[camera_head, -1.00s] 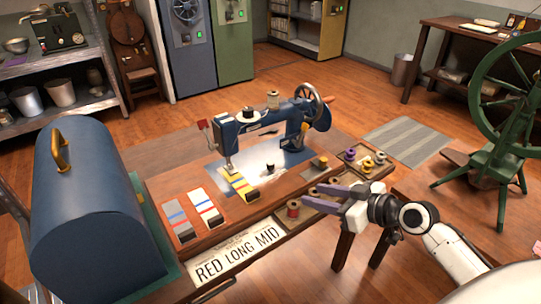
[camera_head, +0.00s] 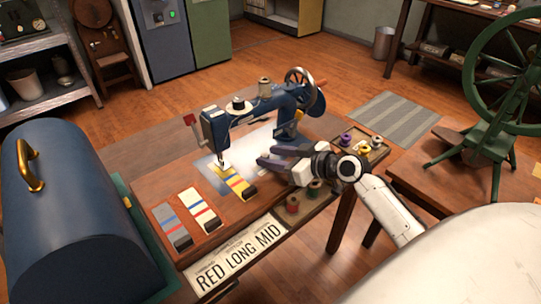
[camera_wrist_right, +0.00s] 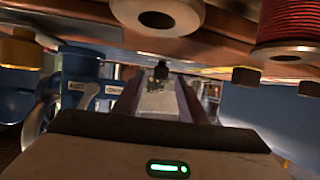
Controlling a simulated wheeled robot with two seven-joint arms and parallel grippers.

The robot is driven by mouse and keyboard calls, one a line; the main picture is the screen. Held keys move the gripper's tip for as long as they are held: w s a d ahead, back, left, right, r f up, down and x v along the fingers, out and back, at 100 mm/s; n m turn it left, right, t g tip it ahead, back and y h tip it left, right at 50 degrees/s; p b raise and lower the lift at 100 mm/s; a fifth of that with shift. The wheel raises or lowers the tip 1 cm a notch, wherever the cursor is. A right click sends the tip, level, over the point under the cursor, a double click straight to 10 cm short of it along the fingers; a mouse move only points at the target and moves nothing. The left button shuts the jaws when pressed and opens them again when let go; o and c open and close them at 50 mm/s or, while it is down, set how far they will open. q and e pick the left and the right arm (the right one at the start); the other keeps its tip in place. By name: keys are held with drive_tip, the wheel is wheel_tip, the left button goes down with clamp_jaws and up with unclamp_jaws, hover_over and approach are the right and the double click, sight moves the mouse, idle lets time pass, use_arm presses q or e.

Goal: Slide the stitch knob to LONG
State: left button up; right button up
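The blue sewing machine (camera_head: 240,118) stands on a wooden table, its needle end above a pale metal plate. My right gripper (camera_head: 260,160) is to the right of the needle, low over the table, with its purple-grey fingers pointing left. In the right wrist view a small black knob (camera_wrist_right: 160,70) shows beyond the fingers (camera_wrist_right: 158,95), in line with the gap between them. I cannot tell whether they touch it. The fingers are apart. In the head view the gripper hides that spot. My left gripper is not in view.
Thread spools stand in a tray (camera_head: 325,208) close under the gripper, and more at the right back. A blue domed case (camera_head: 75,215) is at left, a green wheel (camera_head: 510,75) at right.

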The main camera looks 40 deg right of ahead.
drive_tip(key=shift+w+a+f, duration=0.15)
drive_tip(key=shift+w, duration=0.25)
drive_tip(key=shift+c, duration=0.4)
